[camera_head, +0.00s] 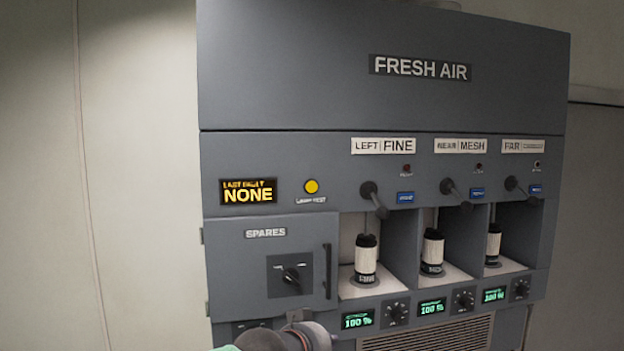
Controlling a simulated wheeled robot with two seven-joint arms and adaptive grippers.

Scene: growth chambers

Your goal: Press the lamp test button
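The lamp test button (312,187) is a round yellow button on the grey FRESH AIR panel, with a small white label reading roughly "LAMP TEST" under it. It sits right of a black display (248,191) reading "LAST FAULT NONE" in yellow. Part of my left gripper (304,337) shows at the bottom edge, well below the button and apart from it. Its fingers are not clear, so I cannot tell whether it is open or shut. My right gripper is not in view.
Right of the button, several levers (373,198) stick out above open bays with white-and-black cartridges (365,258). Below the button is a SPARES door (265,262) with a rotary knob (290,275) and a vertical handle (327,271). The space before the button looks clear.

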